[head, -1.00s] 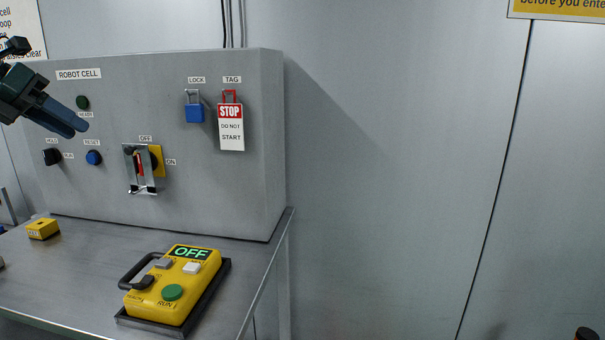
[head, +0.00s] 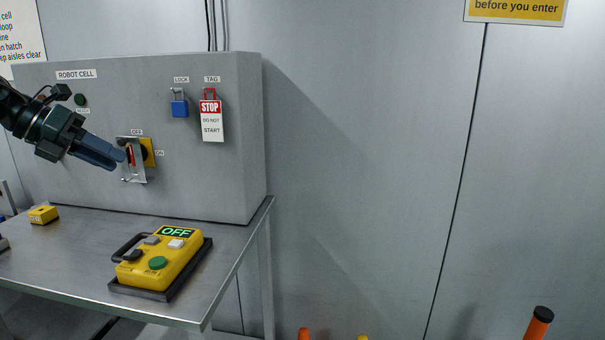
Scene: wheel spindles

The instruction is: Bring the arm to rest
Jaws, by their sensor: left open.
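My left gripper (head: 117,160) reaches in from the left in front of the grey robot cell panel (head: 230,150). Its blue fingers point right and down, and their tips show just left of the switch with the metal hasp (head: 133,172). I cannot tell from this view whether they touch it. The gripper is open, and no object shows in it. The switch has a yellow plate and a red part, with an OFF label above. My right gripper is not in view.
A blue padlock (head: 180,108) and a STOP tag (head: 211,120) hang on the panel. On the metal table (head: 215,262) lie a yellow pendant (head: 160,262) reading OFF, in a dark tray, and a small yellow box (head: 43,215). An orange post (head: 537,324) stands at lower right.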

